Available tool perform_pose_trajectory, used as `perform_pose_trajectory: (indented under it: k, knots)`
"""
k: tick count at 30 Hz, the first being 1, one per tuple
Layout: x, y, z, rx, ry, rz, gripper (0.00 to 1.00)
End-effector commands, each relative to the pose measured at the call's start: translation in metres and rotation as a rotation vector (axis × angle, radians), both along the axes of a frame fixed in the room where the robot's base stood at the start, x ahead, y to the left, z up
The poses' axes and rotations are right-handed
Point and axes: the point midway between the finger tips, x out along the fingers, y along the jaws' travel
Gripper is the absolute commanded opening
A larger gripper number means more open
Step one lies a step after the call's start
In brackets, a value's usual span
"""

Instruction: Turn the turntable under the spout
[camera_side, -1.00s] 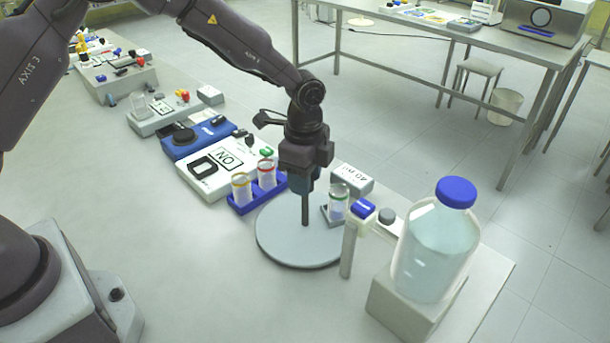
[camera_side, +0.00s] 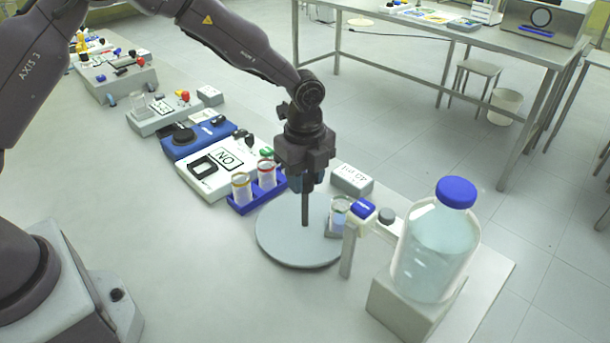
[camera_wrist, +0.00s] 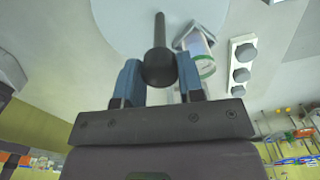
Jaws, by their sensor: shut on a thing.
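The round grey turntable (camera_side: 285,240) lies flat on the bench, and part of its disc (camera_wrist: 120,25) shows in the wrist view. A dark upright post stands on it. My gripper (camera_side: 305,182) is above the disc and shut on the dark knob (camera_wrist: 159,66) at the top of that post. A clear beaker with a green band (camera_wrist: 200,50) stands at the disc's right edge. In the side view the beaker (camera_side: 338,216) is partly hidden behind the spout post (camera_side: 349,250), which has a blue-topped head (camera_side: 362,210).
A large bottle with a blue cap (camera_side: 435,245) stands on a grey block (camera_side: 395,305) at the right. A blue rack (camera_side: 245,206) with two vials is left of the disc. A small grey labelled block (camera_side: 352,180) is behind it. Bench front is clear.

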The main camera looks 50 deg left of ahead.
Motion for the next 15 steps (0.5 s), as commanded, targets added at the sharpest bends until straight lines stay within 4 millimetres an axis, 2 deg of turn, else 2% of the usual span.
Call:
perform_pose_trajectory:
  k: [15]
  knots:
    - [0.0002,0.0002,0.002,0.0,0.0,-0.258,0.0]
